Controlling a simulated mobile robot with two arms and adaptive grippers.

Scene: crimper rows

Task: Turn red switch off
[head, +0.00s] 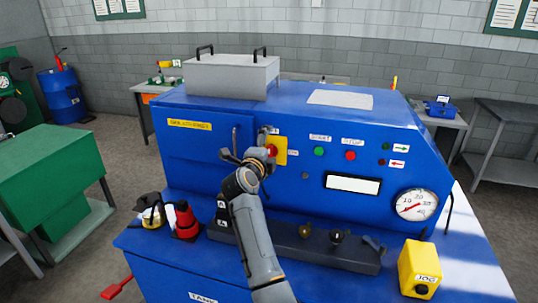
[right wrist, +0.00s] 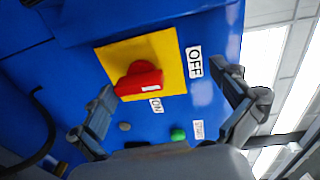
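The red switch (head: 271,150) sits on a yellow plate (head: 281,146) on the front of the blue machine (head: 215,155). The right wrist view shows the red knob (right wrist: 139,80) up close, with an OFF label (right wrist: 194,62) at the plate's right and an ON label (right wrist: 155,105) below it. A white mark on the knob lies on the side near ON. My right gripper (head: 257,150) is in front of the switch and partly covers it. Its fingers (right wrist: 165,80) are spread wide with the knob between them in view; no contact shows. My left gripper is not in view.
Green (head: 319,151) and red (head: 350,155) buttons, a display (head: 353,184) and a gauge (head: 414,205) are right of the switch. A dark rail (head: 330,252), a red-and-black object (head: 186,221) and a yellow JOG box (head: 418,265) stand on the ledge below.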

